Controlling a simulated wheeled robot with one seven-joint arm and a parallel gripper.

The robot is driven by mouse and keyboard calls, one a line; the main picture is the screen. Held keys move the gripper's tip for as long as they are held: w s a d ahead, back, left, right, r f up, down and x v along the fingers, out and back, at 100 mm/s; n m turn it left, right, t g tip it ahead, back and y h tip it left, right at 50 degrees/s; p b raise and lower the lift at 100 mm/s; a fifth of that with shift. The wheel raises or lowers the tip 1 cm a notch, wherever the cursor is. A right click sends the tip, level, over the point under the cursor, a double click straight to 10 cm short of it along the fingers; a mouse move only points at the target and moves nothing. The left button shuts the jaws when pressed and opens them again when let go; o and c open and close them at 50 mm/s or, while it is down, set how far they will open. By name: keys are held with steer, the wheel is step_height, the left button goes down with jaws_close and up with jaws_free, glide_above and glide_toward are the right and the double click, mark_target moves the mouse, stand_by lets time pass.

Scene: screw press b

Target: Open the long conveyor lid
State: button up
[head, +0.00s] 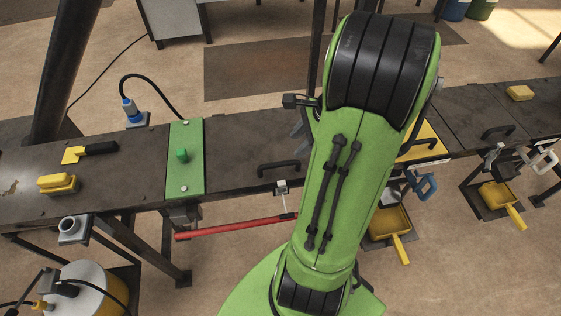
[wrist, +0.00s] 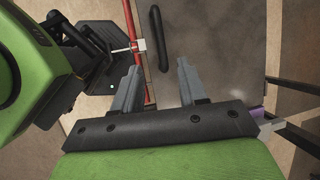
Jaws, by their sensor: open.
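The conveyor has dark flat lid panels along its top. The panel (head: 235,150) right of the green plate carries a black bar handle (head: 279,167) near its front edge and looks closed. In the wrist view the same dark panel (wrist: 220,50) lies below, with a black handle (wrist: 159,38) just ahead of the fingertips. My gripper (wrist: 159,66) is open and empty, its two grey fingers apart and the handle roughly in line with the gap. I cannot tell the height between them. In the head view my green arm hides most of the gripper.
A red bar (head: 235,227) runs along the conveyor's front, below the handle. A green plate (head: 186,158) is left of the panel. Another dark panel with a handle (head: 497,132) lies right.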

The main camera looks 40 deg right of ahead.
mark_target(279, 163)
steer(key=b+x, duration=0.2)
steer(key=x, duration=0.9)
steer(key=shift+a+r, duration=0.1)
steer(key=shift+r, duration=0.1)
jaws_close()
